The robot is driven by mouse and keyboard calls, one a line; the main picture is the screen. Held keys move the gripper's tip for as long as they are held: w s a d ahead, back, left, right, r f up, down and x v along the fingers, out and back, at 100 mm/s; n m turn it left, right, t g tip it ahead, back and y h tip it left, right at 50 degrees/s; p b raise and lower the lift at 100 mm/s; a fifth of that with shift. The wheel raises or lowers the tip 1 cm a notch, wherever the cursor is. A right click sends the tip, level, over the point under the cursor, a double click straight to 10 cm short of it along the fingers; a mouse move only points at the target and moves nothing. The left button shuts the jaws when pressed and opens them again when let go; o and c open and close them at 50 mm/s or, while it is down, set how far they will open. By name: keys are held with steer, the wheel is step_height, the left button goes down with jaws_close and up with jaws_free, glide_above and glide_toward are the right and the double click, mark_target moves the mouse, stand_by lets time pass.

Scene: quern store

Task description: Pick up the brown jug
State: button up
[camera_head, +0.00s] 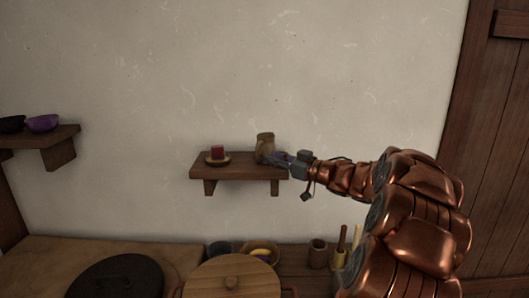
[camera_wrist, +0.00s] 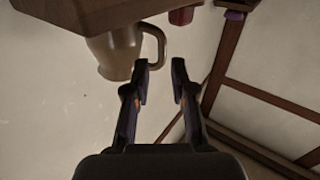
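The brown jug (camera_head: 264,146) stands upright at the right end of a small wooden wall shelf (camera_head: 235,172). My gripper (camera_head: 281,158) is at the shelf's right end, close beside the jug. In the wrist view the jug (camera_wrist: 117,52) appears tilted by the camera angle, with its looped handle facing right. My gripper (camera_wrist: 160,66) is open there, with a clear gap between its two dark fingers. The handle's end lies just beyond the fingertips, near the left one. Whether a finger touches the jug, I cannot tell.
A red candle (camera_head: 217,152) on a small dish shares the shelf, left of the jug. Another shelf (camera_head: 55,137) with bowls hangs at left. Below are a dark round lid (camera_head: 118,277), a wooden lid (camera_head: 232,279), a bowl (camera_head: 261,251) and cups. Bare wall surrounds the shelf.

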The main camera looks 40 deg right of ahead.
mark_target(259, 154)
steer(key=shift+p+x, duration=0.4)
steer(key=shift+x, duration=1.95)
steer(key=shift+c, duration=0.4)
jaws_close()
